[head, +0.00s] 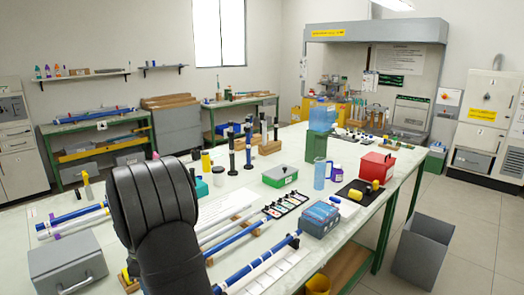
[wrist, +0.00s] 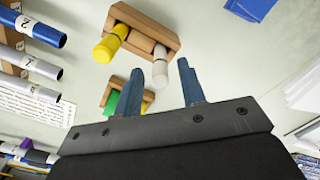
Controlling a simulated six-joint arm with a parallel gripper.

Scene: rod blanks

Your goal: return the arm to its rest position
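My gripper (wrist: 160,68) shows in the wrist view with its two blue-grey fingers apart and nothing held between them. A pale cylinder end shows in the gap, beyond the fingertips, on a wooden block (wrist: 143,28) that also carries a yellow cylinder (wrist: 106,47). A second wooden block (wrist: 118,82), with a green piece, lies partly hidden behind the left finger. In the head view my black arm rises over the near part of the workbench (head: 240,180), and my fingers are hidden there.
Blue rods (head: 250,268) and white rods lie on the bench around my arm. A grey box (head: 68,268) stands at the near left. Black upright posts (head: 248,148) stand beyond. A red box (head: 377,166) is at the right. A grey bin (head: 422,250) stands on the floor.

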